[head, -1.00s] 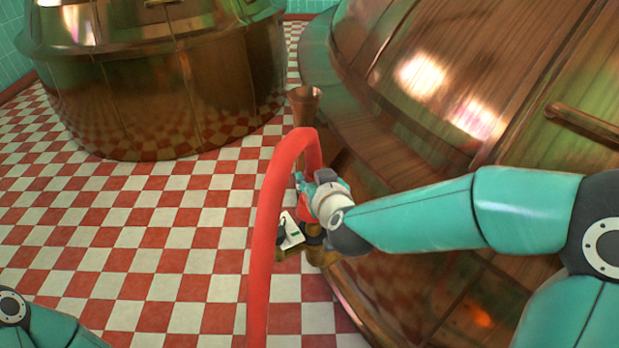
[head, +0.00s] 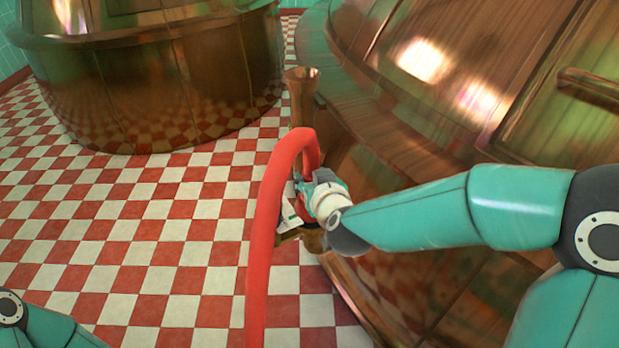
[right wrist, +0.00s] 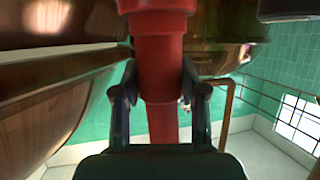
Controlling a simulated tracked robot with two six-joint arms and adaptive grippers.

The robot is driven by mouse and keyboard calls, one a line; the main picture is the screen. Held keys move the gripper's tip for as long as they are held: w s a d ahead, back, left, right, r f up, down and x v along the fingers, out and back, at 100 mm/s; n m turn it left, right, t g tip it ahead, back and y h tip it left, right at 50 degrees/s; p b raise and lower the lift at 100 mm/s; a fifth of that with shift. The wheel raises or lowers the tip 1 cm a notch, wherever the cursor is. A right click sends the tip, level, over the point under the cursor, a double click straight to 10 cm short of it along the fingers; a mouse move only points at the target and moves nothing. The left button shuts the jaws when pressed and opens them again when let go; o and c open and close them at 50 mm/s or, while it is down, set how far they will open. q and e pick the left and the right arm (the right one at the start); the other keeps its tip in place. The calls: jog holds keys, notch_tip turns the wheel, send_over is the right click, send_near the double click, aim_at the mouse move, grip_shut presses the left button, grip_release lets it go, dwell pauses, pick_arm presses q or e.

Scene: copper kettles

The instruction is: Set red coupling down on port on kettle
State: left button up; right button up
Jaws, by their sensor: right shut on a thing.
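My right gripper (head: 306,200) is shut on the red coupling, beside the near side of the right copper kettle (head: 430,140). In the right wrist view the fingers (right wrist: 160,95) close on both sides of the upright red coupling (right wrist: 160,65). A red hose (head: 262,240) arches from the coupling and runs down to the bottom edge of the head view. A brass fitting (head: 313,241), perhaps the port, shows just below the gripper, mostly hidden. I cannot tell whether the coupling touches it. My left gripper is out of view.
A copper pipe with a flared top (head: 301,85) stands beyond the gripper, close to the kettle. A white plate (head: 289,222) is partly hidden by the gripper. Another copper kettle (head: 150,90) stands at the back left. The checkered floor (head: 150,240) between is clear.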

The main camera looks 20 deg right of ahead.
jog(key=shift+s, duration=0.1)
jog(key=shift+f+b, duration=0.3)
jog(key=shift+f, duration=0.1)
dwell(0.4)
jog(key=o, duration=1.1)
jog(key=shift+o, duration=0.2)
jog(key=shift+f, duration=0.15)
jog(key=shift+s, duration=0.1)
jog(key=v, duration=1.2)
jog(key=shift+d, duration=0.15)
